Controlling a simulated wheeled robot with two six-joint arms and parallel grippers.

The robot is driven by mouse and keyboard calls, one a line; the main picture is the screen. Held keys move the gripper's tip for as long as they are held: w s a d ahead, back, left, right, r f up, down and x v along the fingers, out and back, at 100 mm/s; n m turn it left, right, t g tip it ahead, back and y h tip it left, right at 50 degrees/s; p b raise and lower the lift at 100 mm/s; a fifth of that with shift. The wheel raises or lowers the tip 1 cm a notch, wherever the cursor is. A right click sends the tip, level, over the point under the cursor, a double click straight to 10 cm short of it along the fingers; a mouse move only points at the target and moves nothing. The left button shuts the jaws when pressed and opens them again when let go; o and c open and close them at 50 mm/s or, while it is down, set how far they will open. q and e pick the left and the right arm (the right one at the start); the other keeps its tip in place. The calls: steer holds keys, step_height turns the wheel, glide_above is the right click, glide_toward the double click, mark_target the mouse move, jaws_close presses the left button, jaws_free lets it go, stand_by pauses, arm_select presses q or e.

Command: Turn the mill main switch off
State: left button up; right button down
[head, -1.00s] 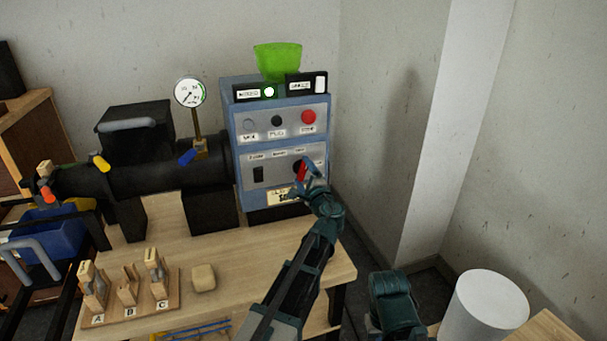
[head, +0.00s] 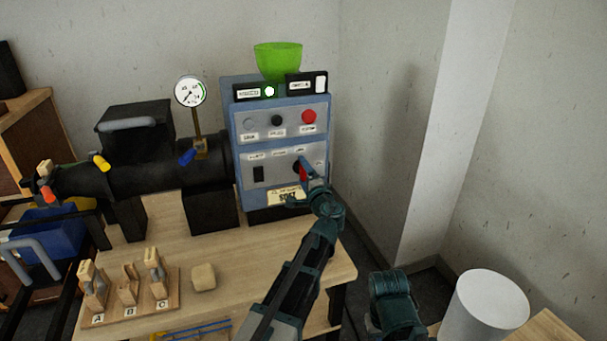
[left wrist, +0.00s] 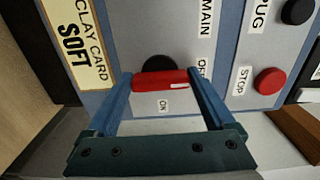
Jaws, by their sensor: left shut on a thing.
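The mill main switch is a red bar handle (head: 303,171) on a black round base, low on the blue-grey control box (head: 243,190). In the left wrist view the red handle (left wrist: 160,82) lies between the two blue fingers of my left gripper (left wrist: 165,84), which is shut on it. The handle's white mark is at the end near the label that seems to read OFF (left wrist: 203,70), partly covered by a finger. An ON label (left wrist: 164,105) sits to the handle's side. My left gripper (head: 305,182) partly hides the switch in the head view.
A red stop button (head: 309,117) and a black button (head: 277,120) are above the switch. A clay card (head: 287,196) reading SOFT is below it. A white lamp (head: 269,91) is lit. The black mill barrel (head: 150,180) and gauge (head: 190,92) stand left.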

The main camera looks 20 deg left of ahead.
arm_select(q)
steer(key=shift+s, duration=0.1)
steer(key=o, duration=1.1)
steer(key=v, duration=1.3)
steer(key=shift+s+d, duration=0.3)
